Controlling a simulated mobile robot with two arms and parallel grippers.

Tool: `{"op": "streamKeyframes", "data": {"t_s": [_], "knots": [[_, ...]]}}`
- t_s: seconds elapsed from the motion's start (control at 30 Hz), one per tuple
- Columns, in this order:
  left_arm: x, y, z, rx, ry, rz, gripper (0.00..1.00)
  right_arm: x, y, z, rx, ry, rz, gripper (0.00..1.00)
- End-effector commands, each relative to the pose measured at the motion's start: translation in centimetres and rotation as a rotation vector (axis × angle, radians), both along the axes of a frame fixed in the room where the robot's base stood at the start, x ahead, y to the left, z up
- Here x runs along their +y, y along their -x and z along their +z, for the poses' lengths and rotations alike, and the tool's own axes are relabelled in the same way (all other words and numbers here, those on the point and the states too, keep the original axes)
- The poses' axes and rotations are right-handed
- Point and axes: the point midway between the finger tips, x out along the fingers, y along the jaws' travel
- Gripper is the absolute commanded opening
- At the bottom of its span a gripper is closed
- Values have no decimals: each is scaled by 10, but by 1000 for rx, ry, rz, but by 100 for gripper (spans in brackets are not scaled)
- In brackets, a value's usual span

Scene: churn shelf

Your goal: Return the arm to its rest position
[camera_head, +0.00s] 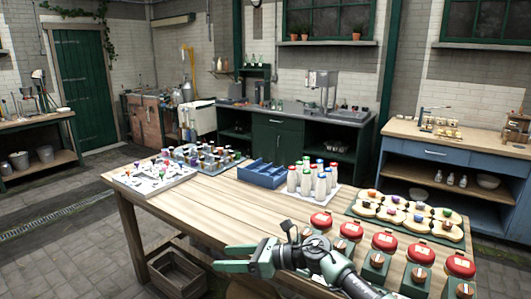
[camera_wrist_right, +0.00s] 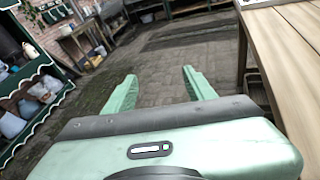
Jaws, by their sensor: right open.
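My right arm (camera_head: 330,262) comes in from the bottom right, over the front edge of the wooden table (camera_head: 225,208). My right gripper (camera_head: 221,258) points left, by the table's front edge, and is open with nothing between its fingers. The right wrist view also shows the right gripper (camera_wrist_right: 159,76), its two green fingers spread apart with paved floor (camera_wrist_right: 155,60) beyond them. The table edge shows at the right of that view, beside the fingers. My left gripper is not in view.
On the table stand a blue divided crate (camera_head: 262,173), white bottles with coloured caps (camera_head: 305,183), a tray of round pieces (camera_head: 395,213) and red-topped jars (camera_head: 385,241) close to my arm. A wooden crate (camera_head: 177,272) sits low under the table. The floor at left is clear.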

Motion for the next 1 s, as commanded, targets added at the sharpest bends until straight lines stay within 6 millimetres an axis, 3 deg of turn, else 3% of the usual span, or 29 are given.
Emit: {"op": "streamKeyframes", "data": {"t_s": [0.07, 0.17, 0.27, 0.33, 0.47, 0.6, 0.7, 0.8, 0.83, 1.0], "knots": [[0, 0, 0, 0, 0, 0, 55, 15, 9, 11, 144, -238, -143, 55], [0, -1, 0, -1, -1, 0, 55, 4, 8, 26, 353, -522, -343, 55], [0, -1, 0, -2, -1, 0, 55, -30, 8, 25, 591, -792, -550, 55], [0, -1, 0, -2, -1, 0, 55, -63, 11, 13, 769, -972, -701, 55], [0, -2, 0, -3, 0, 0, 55, -134, 35, -31, 1103, -1280, -993, 55], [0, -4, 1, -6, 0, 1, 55, -202, 91, -92, 1435, -1560, -1309, 55], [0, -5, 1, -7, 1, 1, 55, -237, 146, -132, 1633, -1716, -1530, 55], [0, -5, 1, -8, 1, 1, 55, -260, 201, -158, 1780, -1831, -1728, 55], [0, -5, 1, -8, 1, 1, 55, -265, 215, -164, -1809, 1852, 1772, 55], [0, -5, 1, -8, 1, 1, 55, -282, 282, -182, -1637, 1647, 1699, 55]]}}
